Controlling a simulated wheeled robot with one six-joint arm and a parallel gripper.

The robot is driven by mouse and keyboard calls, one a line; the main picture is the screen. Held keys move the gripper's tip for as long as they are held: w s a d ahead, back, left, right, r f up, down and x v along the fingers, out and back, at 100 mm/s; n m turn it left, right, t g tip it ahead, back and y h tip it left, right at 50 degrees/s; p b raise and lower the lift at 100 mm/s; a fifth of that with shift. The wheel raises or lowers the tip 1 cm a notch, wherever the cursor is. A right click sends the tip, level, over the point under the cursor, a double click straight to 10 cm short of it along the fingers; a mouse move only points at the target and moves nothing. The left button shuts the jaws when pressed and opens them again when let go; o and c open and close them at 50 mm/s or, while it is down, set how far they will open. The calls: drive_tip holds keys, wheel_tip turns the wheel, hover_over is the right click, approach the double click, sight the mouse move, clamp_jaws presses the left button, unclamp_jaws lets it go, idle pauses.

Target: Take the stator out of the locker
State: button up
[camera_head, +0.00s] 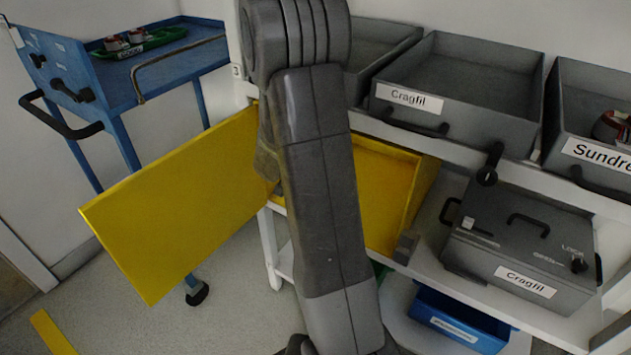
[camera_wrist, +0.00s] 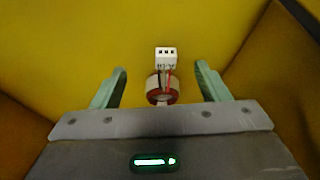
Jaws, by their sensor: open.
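The stator (camera_wrist: 154,96) shows in the wrist view as a small ring with copper-red sides, with red and dark wires running to a white connector block (camera_wrist: 166,57). It lies on a yellow surface inside the locker. My gripper (camera_wrist: 162,80) is open, with one green finger on each side of the stator and a gap to both. The yellow locker (camera_head: 405,205) is in the middle of the head view, its yellow door (camera_head: 170,205) swung open to the left. My arm hides much of the locker's opening there, and the stator inside is hidden.
Grey bins (camera_head: 460,85) stand on the shelf above. A grey lidded case (camera_head: 520,250) is right of the locker, above a blue bin (camera_head: 460,318). A blue cart (camera_head: 165,65) with a green tray (camera_head: 140,42) stands at left. Brownish locker walls (camera_wrist: 285,75) flank my gripper.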

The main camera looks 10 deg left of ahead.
drive_tip(key=w, duration=0.2)
drive_tip(key=w+d, duration=0.1)
drive_tip(key=w, duration=0.2)
drive_tip(key=shift+w+d, duration=0.15)
drive_tip(key=shift+w+f, duration=0.1)
drive_tip(key=shift+f, duration=0.5)
drive_tip(key=c, duration=1.1)
drive_tip(key=shift+r, duration=0.2)
drive_tip(key=shift+c, duration=0.2)
